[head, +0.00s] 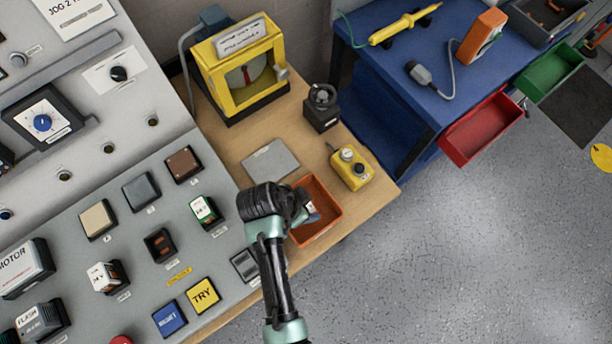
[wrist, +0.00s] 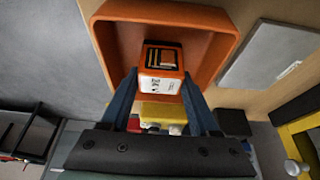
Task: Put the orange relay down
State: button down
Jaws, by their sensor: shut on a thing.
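My gripper (head: 309,212) is over the orange tray (head: 334,214) on the wooden bench in the head view. In the wrist view my gripper's two blue fingers (wrist: 160,80) are closed on the sides of the orange relay (wrist: 163,58). The relay has a dark top end and a white label with print. It is held inside the outline of the orange tray (wrist: 225,32). I cannot tell whether the relay touches the tray's floor. In the head view my gripper mostly hides the relay.
A grey plate (head: 270,160) lies beside the tray. A yellow box with knobs (head: 351,168) stands close to the tray's right. The sloped control panel (head: 130,225) is on the left.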

jog(key=shift+c, duration=0.6)
grip_release()
jog(key=shift+r, duration=0.1)
